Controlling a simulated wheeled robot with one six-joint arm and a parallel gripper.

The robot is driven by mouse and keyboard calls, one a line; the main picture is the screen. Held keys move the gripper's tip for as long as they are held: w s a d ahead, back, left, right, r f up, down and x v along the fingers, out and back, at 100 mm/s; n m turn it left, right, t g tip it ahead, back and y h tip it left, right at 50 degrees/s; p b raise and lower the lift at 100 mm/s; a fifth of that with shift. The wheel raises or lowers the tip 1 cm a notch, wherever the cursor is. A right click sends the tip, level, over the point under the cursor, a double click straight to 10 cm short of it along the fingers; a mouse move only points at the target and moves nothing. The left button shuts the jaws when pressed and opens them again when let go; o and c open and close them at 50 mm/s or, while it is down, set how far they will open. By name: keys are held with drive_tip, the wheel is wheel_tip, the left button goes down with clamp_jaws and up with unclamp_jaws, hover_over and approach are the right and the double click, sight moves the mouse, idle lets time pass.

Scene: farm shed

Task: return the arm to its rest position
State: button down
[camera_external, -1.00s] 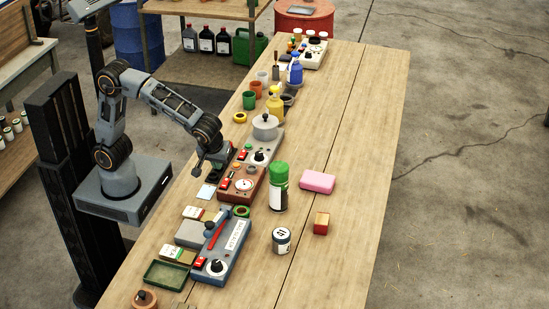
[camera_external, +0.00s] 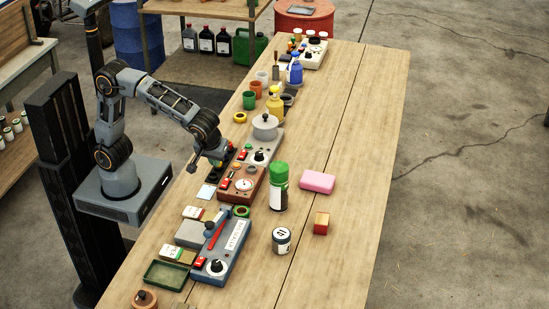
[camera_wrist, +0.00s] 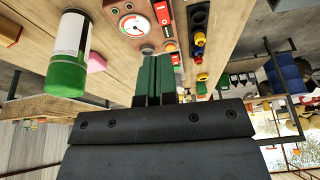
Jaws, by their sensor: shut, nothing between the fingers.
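My arm (camera_external: 160,98) is bent at the elbow and reaches over the left edge of the wooden bench. In the external view my gripper (camera_external: 216,160) is low at its end, close to the row of devices, and its fingers are hard to make out. In the wrist view the two green fingers of my gripper (camera_wrist: 159,60) are together with nothing between them. The red-brown gauge device (camera_external: 240,184) is just in front of the gripper. It also shows beyond the fingertips in the wrist view (camera_wrist: 115,10).
A grey device with a round pot (camera_external: 265,128), a blue device with a red lever (camera_external: 222,248) and a green-capped jar (camera_external: 279,187) stand nearby. The bench's right side is clear.

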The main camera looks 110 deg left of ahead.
drive_tip(key=s+f+m+t+h, duration=0.2)
drive_tip(key=s+m+t+h, duration=0.1)
drive_tip(key=s+m, duration=1.2)
drive_tip(key=shift+s+a+f+m+t+h, duration=0.2)
drive_tip(key=shift+m+t+h, duration=0.15)
drive_tip(key=shift+m, duration=0.65)
drive_tip(key=c, duration=1.9)
unclamp_jaws()
